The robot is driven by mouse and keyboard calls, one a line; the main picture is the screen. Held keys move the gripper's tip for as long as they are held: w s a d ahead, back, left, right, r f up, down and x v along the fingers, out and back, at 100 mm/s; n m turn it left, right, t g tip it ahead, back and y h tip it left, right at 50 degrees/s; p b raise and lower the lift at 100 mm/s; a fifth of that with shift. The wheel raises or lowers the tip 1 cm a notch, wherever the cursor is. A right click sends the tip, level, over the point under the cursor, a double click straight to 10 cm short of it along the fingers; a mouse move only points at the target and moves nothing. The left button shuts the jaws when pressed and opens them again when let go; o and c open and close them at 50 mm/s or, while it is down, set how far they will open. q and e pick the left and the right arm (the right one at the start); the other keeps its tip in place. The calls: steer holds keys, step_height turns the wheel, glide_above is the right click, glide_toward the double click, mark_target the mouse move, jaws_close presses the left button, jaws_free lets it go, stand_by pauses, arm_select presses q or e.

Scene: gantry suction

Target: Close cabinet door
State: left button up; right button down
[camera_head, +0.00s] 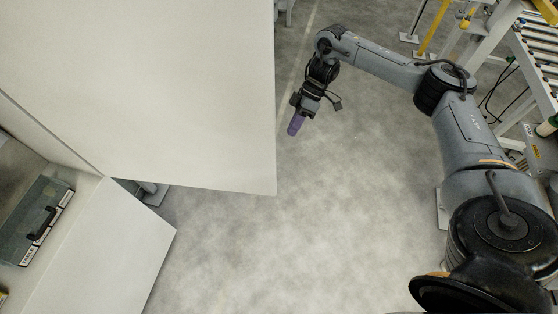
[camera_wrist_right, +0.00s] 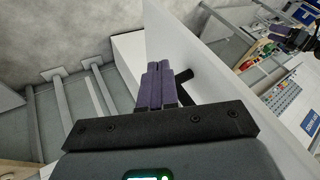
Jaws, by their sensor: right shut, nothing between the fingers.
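The cabinet door (camera_head: 170,90) is a large white panel that stands open at the upper left of the head view. My right gripper (camera_head: 293,128) has purple fingers and is just right of the door's right edge in the head view. In the right wrist view its fingers (camera_wrist_right: 158,75) are shut and empty, close to the panel. A dark bar (camera_wrist_right: 184,76) shows just beside the fingertips; I cannot tell if they touch it.
A second white panel (camera_head: 110,250) stands out at the lower left. A teal case (camera_head: 45,215) with a black handle lies inside the cabinet. A roller conveyor (camera_head: 535,50) and yellow posts stand at the upper right. The grey floor (camera_head: 300,240) between is clear.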

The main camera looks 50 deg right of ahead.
steer(key=s+a+f, duration=0.1)
steer(key=a+f, duration=0.6)
steer(key=a, duration=0.1)
steer(key=shift+a, duration=0.3)
stand_by(0.3)
steer(key=shift+s, duration=0.1)
